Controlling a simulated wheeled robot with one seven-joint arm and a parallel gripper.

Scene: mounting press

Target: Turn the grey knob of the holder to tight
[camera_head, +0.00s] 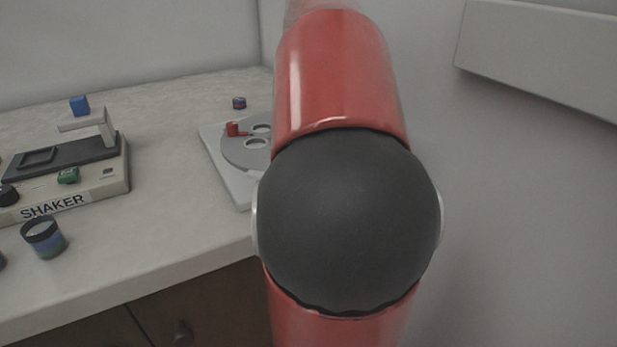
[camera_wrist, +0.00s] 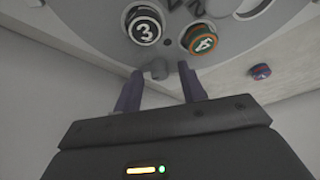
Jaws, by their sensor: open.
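The holder shows in the head view as a light plate (camera_head: 213,140) with a round grey disc (camera_head: 232,152) on it, partly hidden behind my arm. In the wrist view the disc (camera_wrist: 100,62) fills the upper part, with round pieces marked 3 (camera_wrist: 144,27) and 4 (camera_wrist: 200,38). A small grey knob (camera_wrist: 159,70) sits near the disc's edge. My gripper (camera_wrist: 161,76) is open, with one finger on each side of the knob. I cannot tell whether the fingers touch it. The head view hides my gripper and this knob behind the arm.
A shaker (camera_head: 112,183) stands on the counter (camera_head: 165,170) at left, with a blue block (camera_head: 80,105) by it and a dark jar (camera_head: 43,238) in front. A small purple-red round piece (camera_head: 239,102) lies behind the holder. A wall rises at right.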

